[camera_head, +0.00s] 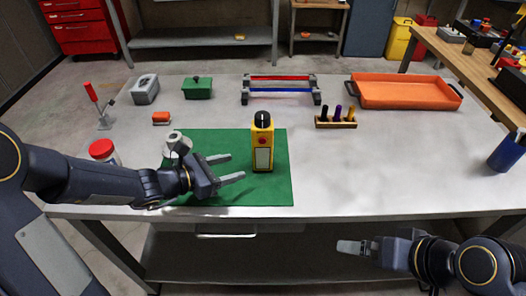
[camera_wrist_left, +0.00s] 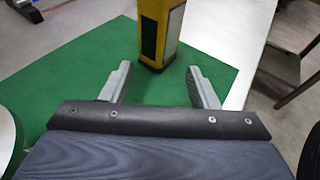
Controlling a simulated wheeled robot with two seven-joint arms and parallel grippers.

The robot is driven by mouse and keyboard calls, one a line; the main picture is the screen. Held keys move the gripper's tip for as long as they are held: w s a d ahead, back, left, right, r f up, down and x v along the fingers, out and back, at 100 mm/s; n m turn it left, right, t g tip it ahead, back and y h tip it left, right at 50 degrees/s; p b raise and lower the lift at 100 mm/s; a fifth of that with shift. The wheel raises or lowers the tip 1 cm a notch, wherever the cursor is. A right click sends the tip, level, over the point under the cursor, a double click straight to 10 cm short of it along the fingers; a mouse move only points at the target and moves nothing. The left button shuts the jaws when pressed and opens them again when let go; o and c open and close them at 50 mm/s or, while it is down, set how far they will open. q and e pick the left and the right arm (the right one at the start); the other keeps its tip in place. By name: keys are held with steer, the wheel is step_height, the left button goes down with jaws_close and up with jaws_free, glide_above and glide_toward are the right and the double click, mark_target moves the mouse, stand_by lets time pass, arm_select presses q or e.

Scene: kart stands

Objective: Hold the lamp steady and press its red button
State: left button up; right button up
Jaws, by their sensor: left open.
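The lamp (camera_head: 254,148) is an upright yellow block on the green mat (camera_head: 275,195), with a black top, a red button (camera_head: 262,141) on its front and a pale panel below. My left gripper (camera_head: 235,168) is open and empty just left of the lamp, fingers pointing at it. In the left wrist view, the lamp's lower part (camera_wrist_left: 150,38) stands ahead of the open fingers (camera_wrist_left: 160,78), roughly in line with the gap; its top and button are out of that view. My right gripper (camera_head: 350,246) hangs in front of the table's near edge, away from the lamp; its jaw gap is unclear.
A grey-white round object (camera_head: 177,142) sits behind my left wrist, and a red-capped jar (camera_head: 102,151) stands behind my left arm. A peg rack (camera_head: 336,124), an orange tray (camera_head: 405,92) and a red-and-blue bar rack (camera_head: 281,90) stand farther back.

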mark_target(259, 160)
arm_select(q)
steer(key=b+x, duration=0.1)
steer(key=x, duration=0.2)
steer(key=b+x, duration=0.1)
steer(key=x, duration=0.2)
steer(key=b+x, duration=0.2)
steer(key=x, duration=0.1)
steer(key=shift+a+f, duration=0.1)
steer(key=shift+f, duration=0.2)
steer(key=shift+w+d, duration=0.3)
steer(key=shift+d, duration=0.15)
jaws_close()
